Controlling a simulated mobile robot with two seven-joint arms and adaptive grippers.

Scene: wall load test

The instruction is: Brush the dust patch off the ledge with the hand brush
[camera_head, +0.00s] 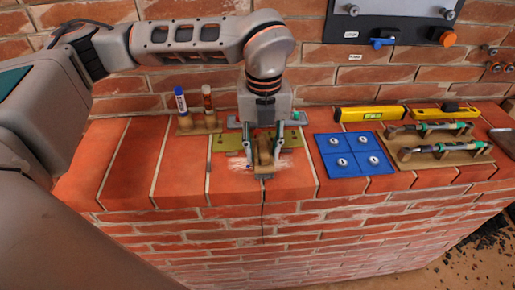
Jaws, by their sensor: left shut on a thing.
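My left gripper (264,153) points down over the middle of the brick ledge (180,172). It is shut on the tan hand brush (263,150), which stands between its fingers close to the ledge top. A pale, greyish dust patch (292,162) shows on the ledge around the brush, near the front edge. The gripper and brush hide part of the patch. I cannot tell whether the bristles touch the ledge. My right gripper is not in view.
An olive plate (226,142) lies behind the brush. A holder with two markers (207,102) stands at the back left. A blue panel (347,164), yellow levels (371,113) and a tool tray (402,158) occupy the right. The ledge's left part is mostly clear.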

